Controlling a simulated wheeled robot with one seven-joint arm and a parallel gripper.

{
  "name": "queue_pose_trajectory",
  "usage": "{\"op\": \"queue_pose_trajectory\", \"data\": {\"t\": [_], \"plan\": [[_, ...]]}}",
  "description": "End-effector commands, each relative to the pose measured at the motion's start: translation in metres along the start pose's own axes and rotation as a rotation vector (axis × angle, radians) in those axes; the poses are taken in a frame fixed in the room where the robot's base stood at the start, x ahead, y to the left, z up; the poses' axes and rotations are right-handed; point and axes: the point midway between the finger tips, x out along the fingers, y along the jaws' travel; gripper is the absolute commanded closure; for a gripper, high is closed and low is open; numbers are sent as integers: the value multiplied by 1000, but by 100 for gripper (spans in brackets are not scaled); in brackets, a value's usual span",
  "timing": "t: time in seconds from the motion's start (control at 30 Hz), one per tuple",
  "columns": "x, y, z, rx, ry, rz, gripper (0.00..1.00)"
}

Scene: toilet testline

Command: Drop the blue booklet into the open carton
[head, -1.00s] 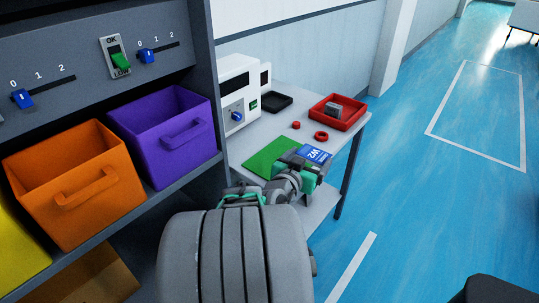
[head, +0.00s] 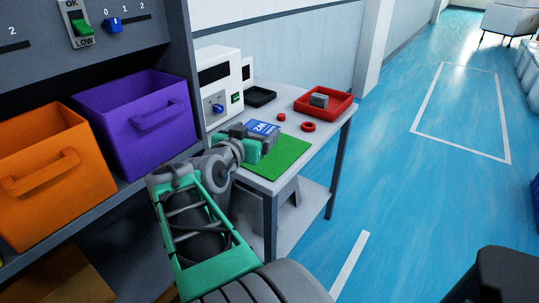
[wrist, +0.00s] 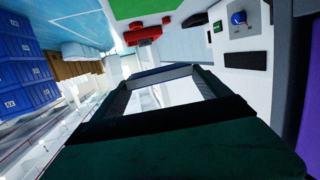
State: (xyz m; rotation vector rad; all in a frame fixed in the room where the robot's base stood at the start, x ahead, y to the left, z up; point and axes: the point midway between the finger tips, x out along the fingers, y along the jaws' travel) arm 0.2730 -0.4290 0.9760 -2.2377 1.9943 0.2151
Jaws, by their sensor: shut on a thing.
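The blue booklet (head: 264,130) with white "W2" lettering is at my gripper (head: 254,141), above the side table by the back left edge of the green mat. My gripper is shut on it. In the wrist view, the dark gripper parts (wrist: 165,100) fill the middle, and I cannot clearly make out the booklet there. An open brown carton (head: 65,265) shows partly at the lower left, below the orange bin; its inside is mostly out of view.
The side table carries the green mat (head: 278,157), a white machine (head: 222,88), a black tray (head: 260,96), a red tray (head: 325,103) and two red rings (head: 308,127). Orange (head: 45,175) and purple (head: 140,125) bins stand on the left shelf.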

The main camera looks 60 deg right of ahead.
Motion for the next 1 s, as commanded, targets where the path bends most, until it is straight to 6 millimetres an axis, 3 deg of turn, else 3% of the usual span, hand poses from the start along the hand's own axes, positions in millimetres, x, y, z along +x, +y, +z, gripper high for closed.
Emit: {"op": "queue_pose_trajectory", "data": {"t": [0.13, 0.27, 0.57, 0.7, 1.0], "plan": [[1, 24, 8, 14, -2, 88, 54], [7, 29, 19, 19, -1, 113, 54], [86, 0, 42, 19, -2, 115, 54], [118, -12, 69, 17, -4, 113, 54], [149, -22, 97, 19, -1, 111, 54]]}}
